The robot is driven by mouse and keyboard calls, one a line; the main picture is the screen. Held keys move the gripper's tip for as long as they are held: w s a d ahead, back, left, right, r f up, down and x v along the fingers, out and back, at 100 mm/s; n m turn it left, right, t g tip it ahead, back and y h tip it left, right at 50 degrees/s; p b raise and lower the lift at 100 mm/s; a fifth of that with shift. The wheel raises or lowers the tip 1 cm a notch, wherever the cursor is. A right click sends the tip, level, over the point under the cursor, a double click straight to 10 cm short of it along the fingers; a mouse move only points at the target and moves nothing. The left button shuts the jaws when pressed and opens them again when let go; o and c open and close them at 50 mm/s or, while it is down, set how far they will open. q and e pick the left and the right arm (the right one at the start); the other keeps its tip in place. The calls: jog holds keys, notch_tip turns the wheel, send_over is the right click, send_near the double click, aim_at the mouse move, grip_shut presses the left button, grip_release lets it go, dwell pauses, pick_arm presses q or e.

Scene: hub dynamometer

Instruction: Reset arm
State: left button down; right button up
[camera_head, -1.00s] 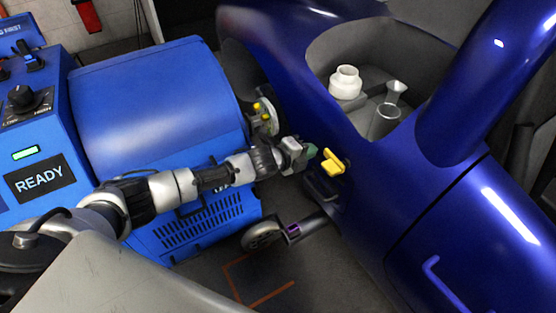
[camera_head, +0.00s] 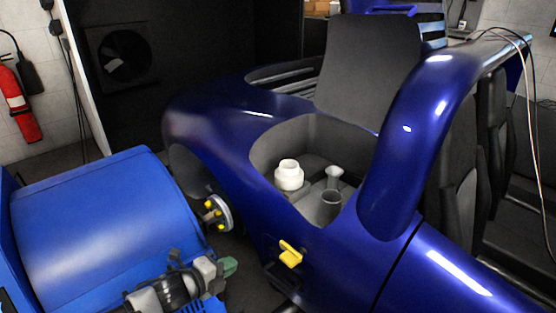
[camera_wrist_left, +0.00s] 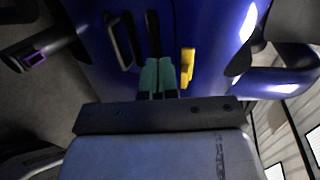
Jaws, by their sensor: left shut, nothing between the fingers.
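My left gripper (camera_head: 229,266) is at the lower middle of the head view, its green fingertips together with nothing between them. In the left wrist view the closed green fingers (camera_wrist_left: 158,76) point at the blue car body. A yellow handle (camera_head: 290,254) on the car's side is to the right of the gripper, with a gap between them in the head view. The handle also shows beside the fingertips in the left wrist view (camera_wrist_left: 187,68). My right gripper is not in view.
The blue car (camera_head: 240,150) fills the middle and right. Its open bay holds a white container (camera_head: 289,176) and a clear funnel (camera_head: 334,176). A blue dynamometer (camera_head: 100,230) stands at left by the wheel hub (camera_head: 218,213). A fire extinguisher (camera_head: 18,104) hangs on the wall.

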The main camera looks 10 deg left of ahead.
pick_arm(q)
jog(key=s+d+f+n+g+y, duration=0.2)
jog(key=s+d+f+n+y, duration=0.25)
jog(key=s+f+n, duration=0.45)
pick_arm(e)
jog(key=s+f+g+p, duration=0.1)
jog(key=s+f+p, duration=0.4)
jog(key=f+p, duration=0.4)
pick_arm(q)
jog(key=s+a+f+n+g+y+p, duration=0.1)
jog(key=s+a+f+n+g+p, duration=0.1)
jog(key=s, duration=1)
jog(key=s+a+f+n+g+y+p, duration=0.1)
jog(key=s+f+n+g+p, duration=0.3)
jog(key=s, duration=0.8)
jog(key=s+a+f+n+g+y+p, duration=0.1)
jog(key=s+a+f+n+g+p, duration=0.2)
jog(key=s+f+n, duration=0.4)
jog(key=s+a+p, duration=0.1)
jog(key=s, duration=0.5)
jog(key=shift+f, duration=0.2)
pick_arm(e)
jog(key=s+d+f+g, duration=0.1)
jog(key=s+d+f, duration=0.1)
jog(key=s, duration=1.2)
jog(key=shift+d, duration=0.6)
